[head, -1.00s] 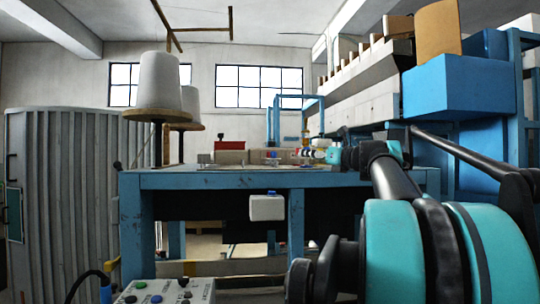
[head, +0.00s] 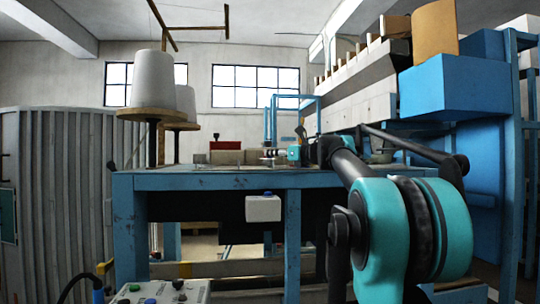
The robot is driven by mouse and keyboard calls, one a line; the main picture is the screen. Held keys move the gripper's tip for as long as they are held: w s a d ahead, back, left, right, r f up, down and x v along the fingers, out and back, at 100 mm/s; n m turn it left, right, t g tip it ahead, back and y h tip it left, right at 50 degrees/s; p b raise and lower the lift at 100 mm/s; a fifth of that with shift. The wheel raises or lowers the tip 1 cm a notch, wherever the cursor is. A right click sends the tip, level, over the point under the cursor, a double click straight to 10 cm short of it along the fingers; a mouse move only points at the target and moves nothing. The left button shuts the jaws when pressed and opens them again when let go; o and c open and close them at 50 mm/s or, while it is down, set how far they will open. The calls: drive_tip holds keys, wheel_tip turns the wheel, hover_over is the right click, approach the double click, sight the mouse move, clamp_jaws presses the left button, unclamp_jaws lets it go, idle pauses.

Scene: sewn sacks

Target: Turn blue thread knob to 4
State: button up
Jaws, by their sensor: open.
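My gripper (head: 268,156) is small in the head view, above the blue workbench (head: 225,181) at the end of my outstretched arm. It is open, close to the right end of the beige machine block (head: 226,157) on the bench top. Whether it touches anything there cannot be told. The blue thread knob cannot be made out now; the gripper covers the area beside the block. No number marks are readable.
A white switch box (head: 263,209) hangs under the bench front. A control panel (head: 165,294) with several knobs is at the bottom left. Thread cones (head: 160,78) stand on posts at the left. A blue bin (head: 455,88) is at the upper right.

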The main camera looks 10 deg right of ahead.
drive_tip(key=shift+x, duration=1.85)
drive_tip(key=shift+c, duration=0.5)
clamp_jaws()
